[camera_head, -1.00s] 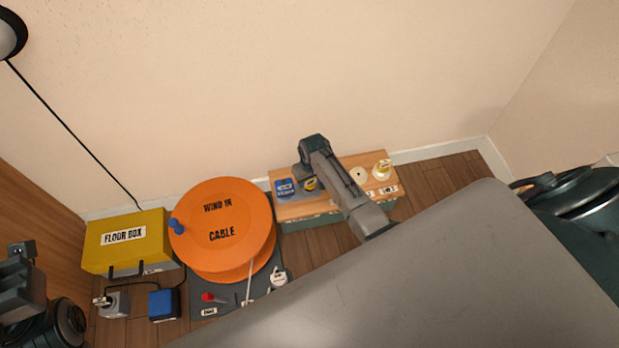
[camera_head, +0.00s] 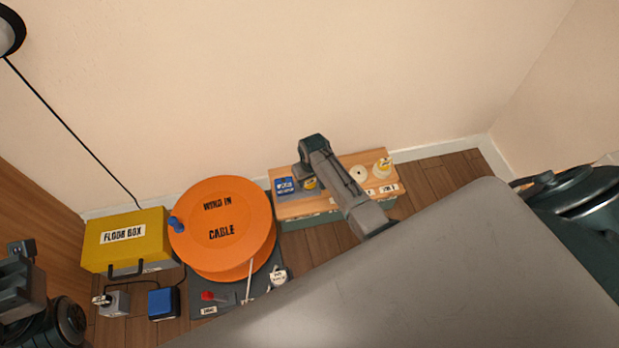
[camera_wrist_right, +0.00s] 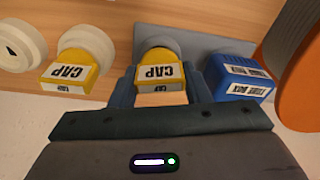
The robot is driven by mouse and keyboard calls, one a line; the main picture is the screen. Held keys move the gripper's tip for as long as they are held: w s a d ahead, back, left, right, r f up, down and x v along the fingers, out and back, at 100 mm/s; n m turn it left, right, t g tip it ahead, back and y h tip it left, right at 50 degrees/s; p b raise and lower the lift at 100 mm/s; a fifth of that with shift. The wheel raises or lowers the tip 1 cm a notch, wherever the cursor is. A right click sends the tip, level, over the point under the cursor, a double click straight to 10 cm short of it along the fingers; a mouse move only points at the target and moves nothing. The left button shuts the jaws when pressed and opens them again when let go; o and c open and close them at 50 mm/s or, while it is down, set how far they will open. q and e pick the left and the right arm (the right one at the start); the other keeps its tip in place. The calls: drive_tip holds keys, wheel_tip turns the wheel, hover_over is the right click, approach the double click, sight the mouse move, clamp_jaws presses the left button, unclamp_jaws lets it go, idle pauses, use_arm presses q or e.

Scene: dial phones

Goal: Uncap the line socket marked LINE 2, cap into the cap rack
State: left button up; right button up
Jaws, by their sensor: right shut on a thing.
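My right gripper (camera_wrist_right: 160,92) is shut on a yellow cap (camera_wrist_right: 160,76) lettered CAP, with a finger on either side. Behind the cap is a round grey part (camera_wrist_right: 158,47) on a grey plate (camera_wrist_right: 208,44); I cannot tell whether the cap still touches it. In the head view my right gripper (camera_head: 306,180) is over the left part of the wooden board (camera_head: 325,207), and the arm hides part of the row. Another capped socket (camera_wrist_right: 82,62) and a bare socket (camera_wrist_right: 20,45) sit left of it in the wrist view. LINE 2 is not readable. My left gripper (camera_head: 22,270) is at the left edge.
A blue block (camera_head: 285,186) stands beside the held cap. A further yellow-capped socket (camera_head: 383,169) is at the board's right end. The orange cable reel (camera_head: 222,228), yellow floor box (camera_head: 127,240) and small blue box (camera_head: 163,304) are to the left. The wall is close behind.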

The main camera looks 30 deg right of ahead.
drive_tip(key=shift+f, duration=0.4)
drive_tip(key=o, duration=1.2)
drive_tip(key=c, duration=0.3)
drive_tip(key=shift+c, duration=0.2)
